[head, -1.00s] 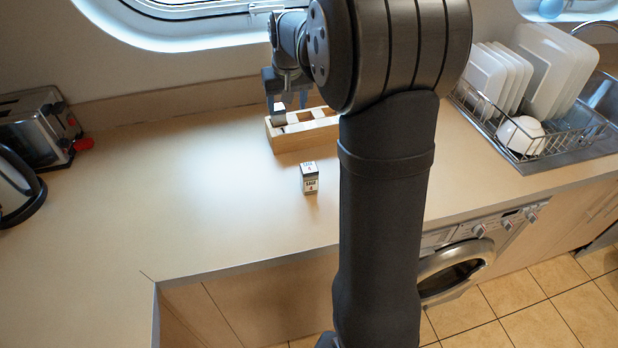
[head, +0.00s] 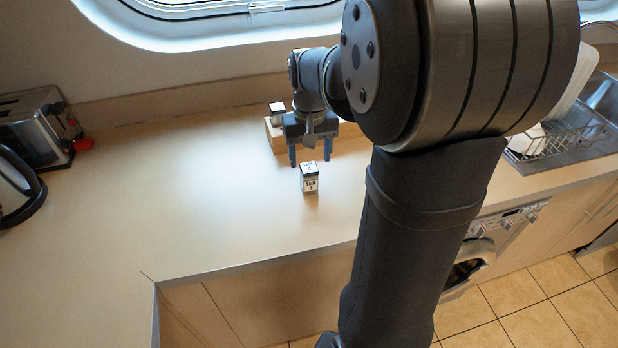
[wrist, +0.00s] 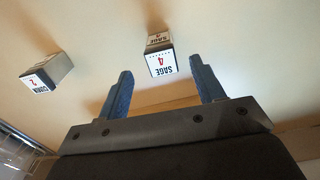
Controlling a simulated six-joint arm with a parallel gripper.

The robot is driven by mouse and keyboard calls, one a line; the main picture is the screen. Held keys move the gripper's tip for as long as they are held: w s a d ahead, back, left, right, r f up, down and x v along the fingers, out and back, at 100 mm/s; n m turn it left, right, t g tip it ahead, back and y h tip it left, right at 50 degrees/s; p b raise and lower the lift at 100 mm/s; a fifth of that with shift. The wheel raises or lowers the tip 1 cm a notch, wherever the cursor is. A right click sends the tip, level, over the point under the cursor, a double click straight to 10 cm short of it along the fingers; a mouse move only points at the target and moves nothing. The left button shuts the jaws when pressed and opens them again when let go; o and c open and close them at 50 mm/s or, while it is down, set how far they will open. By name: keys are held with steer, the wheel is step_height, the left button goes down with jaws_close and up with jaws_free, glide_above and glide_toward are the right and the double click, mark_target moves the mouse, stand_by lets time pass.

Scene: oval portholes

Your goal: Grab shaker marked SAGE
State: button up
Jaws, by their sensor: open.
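The shaker marked SAGE stands upright on the counter and shows in the head view (head: 309,179) as a small white and dark box. In the wrist view (wrist: 162,64) its label SAGE and a red 4 read upside down. My gripper (head: 309,162) is open and empty, just behind and above the shaker. In the wrist view my gripper's blue fingers (wrist: 161,78) are spread wide, with the shaker just beyond their tips, roughly centred between them. The fingers do not appear to touch it.
A second shaker (wrist: 47,72), marked with a red 2, stands left in the wrist view. A wooden rack (head: 275,137) behind my gripper holds another shaker (head: 278,111). A toaster (head: 38,125) stands far left, a dish rack (head: 560,140) far right. The counter's left middle is clear.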

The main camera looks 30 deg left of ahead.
mark_target(309, 167)
steer(key=f, duration=0.7)
steer(key=shift+w+a+f, duration=0.1)
steer(key=shift+w+a, duration=0.05)
steer(key=shift+a, duration=0.1)
steer(key=shift+c, duration=0.4)
steer(key=c, duration=1)
